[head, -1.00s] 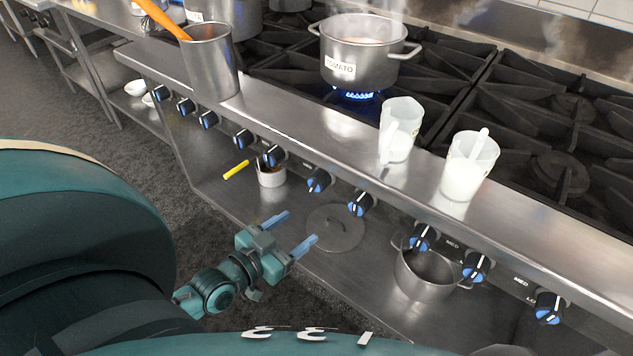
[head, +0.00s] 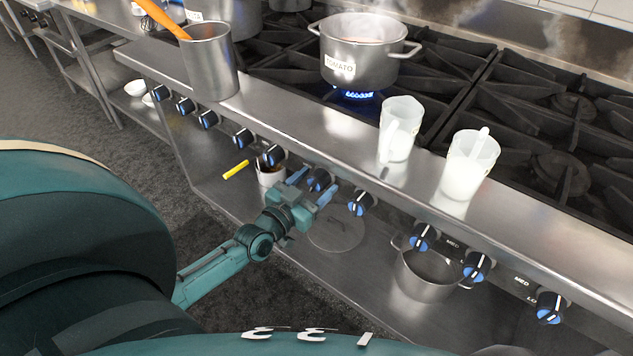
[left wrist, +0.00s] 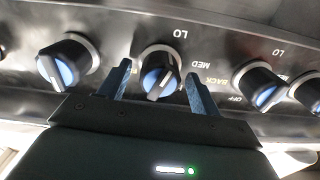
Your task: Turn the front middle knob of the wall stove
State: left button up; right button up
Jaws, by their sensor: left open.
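The wall stove (head: 290,130) has a row of black knobs with blue faces along its front panel. One knob (head: 319,179) near the middle of the row sits between the fingers of my left gripper (head: 311,184). In the left wrist view the same knob (left wrist: 160,78) lies between the two blue fingertips of the left gripper (left wrist: 158,82). The fingers are open, one on each side of the knob, with gaps visible. Neighbouring knobs (left wrist: 66,64) and (left wrist: 259,86) stand to either side. My right gripper is not in view.
A steaming pot labelled tomato (head: 358,52) stands over a lit burner. Two white measuring jugs (head: 399,128) and (head: 469,165) and a metal container (head: 211,62) stand on the front ledge. A pot (head: 428,274) and a lid (head: 337,229) rest on the shelf below.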

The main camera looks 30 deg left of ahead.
pick_arm(q)
jog(key=shift+w, duration=0.45)
jog(key=c, duration=1)
jog(key=shift+o, duration=0.2)
